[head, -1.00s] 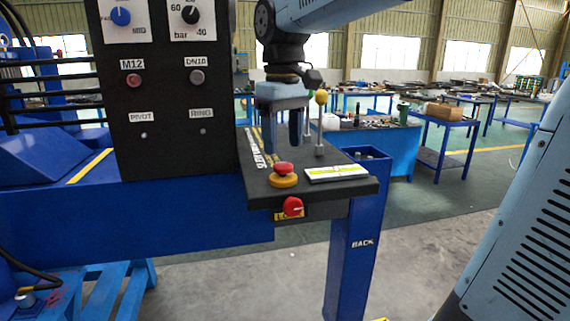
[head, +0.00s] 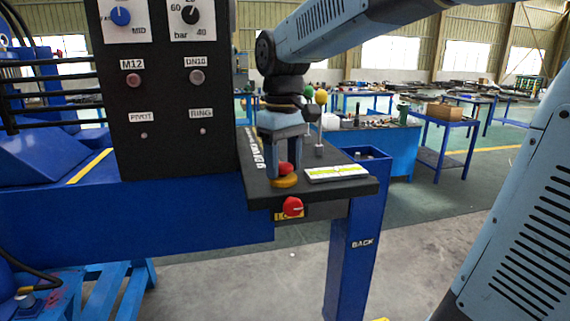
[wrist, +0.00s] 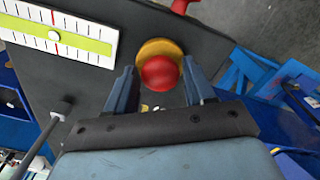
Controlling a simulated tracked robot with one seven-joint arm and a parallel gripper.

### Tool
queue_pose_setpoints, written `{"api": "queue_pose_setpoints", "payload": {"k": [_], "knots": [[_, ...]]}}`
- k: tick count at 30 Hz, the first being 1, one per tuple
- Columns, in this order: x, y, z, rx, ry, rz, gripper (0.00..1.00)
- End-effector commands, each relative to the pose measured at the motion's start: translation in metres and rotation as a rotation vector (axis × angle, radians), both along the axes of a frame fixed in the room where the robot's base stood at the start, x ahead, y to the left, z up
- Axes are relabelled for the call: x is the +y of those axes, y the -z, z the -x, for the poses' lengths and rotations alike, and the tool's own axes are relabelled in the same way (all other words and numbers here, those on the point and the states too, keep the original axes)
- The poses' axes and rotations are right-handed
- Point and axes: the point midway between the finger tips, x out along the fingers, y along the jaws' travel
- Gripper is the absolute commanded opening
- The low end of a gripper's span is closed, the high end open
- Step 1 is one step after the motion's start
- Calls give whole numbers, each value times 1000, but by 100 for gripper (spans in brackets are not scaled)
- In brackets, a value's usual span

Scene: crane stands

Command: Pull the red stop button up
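The red stop button (head: 286,169) sits on a round yellow base (head: 284,182) near the front of the black console shelf. My gripper (head: 284,172) points down over it, with its fingers at the button's height. In the wrist view the red button (wrist: 160,73) lies between the two fingertips of my gripper (wrist: 162,78). A gap shows on each side, so the fingers look apart from it. The yellow base also shows in the wrist view (wrist: 158,47), beyond the button.
A red knob (head: 292,206) is on the shelf's front face. A white and yellow-green scale plate (head: 337,173) lies right of the button. Thin levers, one with a yellow ball (head: 321,97), stand behind. A black control panel (head: 170,100) rises at the left.

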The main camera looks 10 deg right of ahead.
Motion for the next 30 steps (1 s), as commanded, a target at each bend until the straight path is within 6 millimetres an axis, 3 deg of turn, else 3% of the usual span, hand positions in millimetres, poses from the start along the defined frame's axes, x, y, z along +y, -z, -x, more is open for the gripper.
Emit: {"api": "queue_pose_setpoints", "payload": {"k": [10,30], "knots": [[0,0,0,0,0,0,20],[0,-12,-1,-2,1,0,19]]}}
